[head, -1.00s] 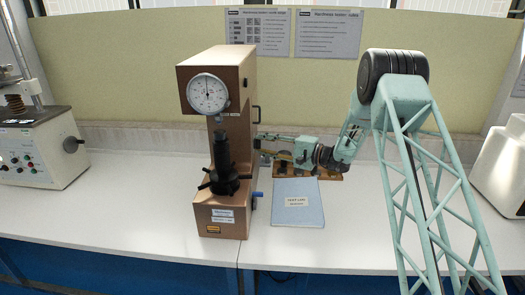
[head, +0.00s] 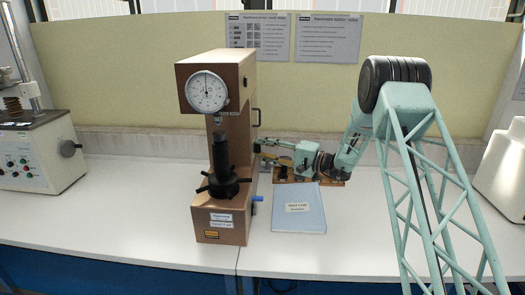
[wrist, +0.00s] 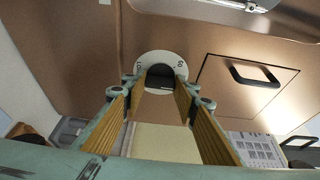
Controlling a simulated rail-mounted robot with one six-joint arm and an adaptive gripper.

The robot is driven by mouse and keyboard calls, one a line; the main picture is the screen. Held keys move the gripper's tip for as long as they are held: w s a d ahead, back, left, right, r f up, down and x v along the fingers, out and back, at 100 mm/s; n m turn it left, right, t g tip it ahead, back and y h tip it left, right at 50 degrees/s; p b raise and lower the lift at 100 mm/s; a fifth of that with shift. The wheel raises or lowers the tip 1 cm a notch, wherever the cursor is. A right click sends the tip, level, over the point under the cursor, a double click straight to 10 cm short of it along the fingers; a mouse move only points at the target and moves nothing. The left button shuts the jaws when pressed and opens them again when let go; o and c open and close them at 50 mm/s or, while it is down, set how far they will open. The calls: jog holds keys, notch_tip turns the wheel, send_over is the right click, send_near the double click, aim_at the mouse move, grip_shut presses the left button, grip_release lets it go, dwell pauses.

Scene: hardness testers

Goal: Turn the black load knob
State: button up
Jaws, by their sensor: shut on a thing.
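The brown hardness tester (head: 230,95) stands upright on the bench, with a round gauge on its front. My gripper (head: 262,146) reaches from the right to the tester's right side. In the wrist view my gripper (wrist: 160,80) has its two ribbed brown finger pads on either side of the black load knob (wrist: 160,72), shut on it. The knob sits in the middle of a round white dial plate (wrist: 160,59) with marks on it. In the head view the knob is hidden at the tester's side.
A blue-grey folder (head: 299,208) lies on the bench right of the tester. A wooden stand (head: 331,183) lies behind it, below my arm. A black handle (wrist: 254,76) is on the side panel. Another tester (head: 40,155) stands far left.

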jog(key=o, duration=0.8)
jog(key=shift+o, duration=0.2)
jog(key=shift+d, duration=0.1)
jog(key=v, duration=1.1)
jog(key=shift+s+d, duration=0.2)
jog(key=shift+d, duration=0.15)
jog(key=shift+s, duration=0.1)
